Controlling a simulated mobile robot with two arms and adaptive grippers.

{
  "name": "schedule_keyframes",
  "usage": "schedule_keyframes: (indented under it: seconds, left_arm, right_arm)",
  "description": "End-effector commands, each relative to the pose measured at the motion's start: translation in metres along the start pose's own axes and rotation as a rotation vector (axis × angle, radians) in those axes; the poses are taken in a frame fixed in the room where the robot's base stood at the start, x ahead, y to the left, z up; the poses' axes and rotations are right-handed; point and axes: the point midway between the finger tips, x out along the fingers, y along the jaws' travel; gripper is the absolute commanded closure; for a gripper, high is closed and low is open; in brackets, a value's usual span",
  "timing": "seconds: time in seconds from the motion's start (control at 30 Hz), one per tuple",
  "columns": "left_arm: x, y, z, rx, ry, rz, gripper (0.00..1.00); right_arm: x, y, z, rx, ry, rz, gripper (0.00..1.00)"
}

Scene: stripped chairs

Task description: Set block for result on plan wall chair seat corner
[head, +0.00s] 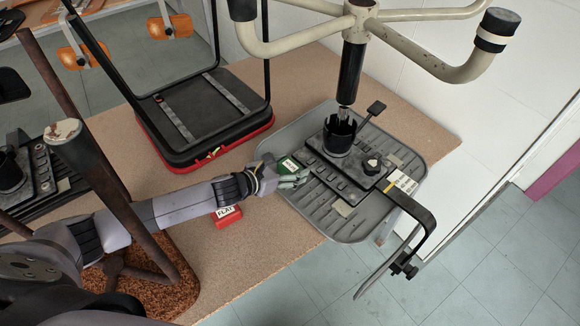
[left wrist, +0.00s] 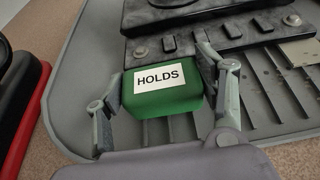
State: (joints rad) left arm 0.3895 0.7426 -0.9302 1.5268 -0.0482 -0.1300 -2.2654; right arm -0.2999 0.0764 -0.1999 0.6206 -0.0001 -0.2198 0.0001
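A green block with a white label reading HOLDS (left wrist: 160,80) sits between the fingers of my left gripper (left wrist: 163,92). Both fingers appear to touch its sides, and I take the gripper as shut on it. In the head view the green block (head: 288,166) and my left gripper (head: 291,177) are over the left edge of the grey ribbed chair seat (head: 345,228). Whether the block rests on the seat is hard to tell. A red block labelled FLAT (head: 227,216) lies on the brown board beside my left forearm. My right gripper is not in view.
A black mechanism plate (head: 352,170) with a post socket covers the seat's middle. A cream chair base (head: 358,20) overhangs it. A red-edged black seat frame (head: 205,125) stands at upper left. Dark bars (head: 85,160) cross at left. The brown board (head: 265,265) is bare in front.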

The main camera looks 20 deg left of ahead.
Motion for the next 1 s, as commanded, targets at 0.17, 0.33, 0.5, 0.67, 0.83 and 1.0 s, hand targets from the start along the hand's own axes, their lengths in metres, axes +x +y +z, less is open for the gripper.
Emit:
schedule_keyframes:
  seconds: [0.17,0.33,0.5,0.67,0.83,1.0]
  left_arm:
    - [0.0,0.0,0.0,0.0,0.0,0.0,0.22]
    - [0.0,0.0,0.0,-0.001,0.0,0.0,0.18]
    - [0.0,0.0,0.001,-0.001,0.0,0.0,0.18]
    - [-0.007,0.001,0.002,0.0,0.002,0.001,0.18]
    - [-0.032,0.001,0.001,0.001,0.003,0.001,0.18]
    - [-0.058,0.0,0.001,0.001,0.002,0.0,0.18]
  right_arm:
    - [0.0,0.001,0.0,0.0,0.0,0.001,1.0]
    - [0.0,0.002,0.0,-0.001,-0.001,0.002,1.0]
    - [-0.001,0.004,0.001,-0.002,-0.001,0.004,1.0]
    - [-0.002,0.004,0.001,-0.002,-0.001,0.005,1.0]
    - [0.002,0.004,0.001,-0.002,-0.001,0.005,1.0]
    - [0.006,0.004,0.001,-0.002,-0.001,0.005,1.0]
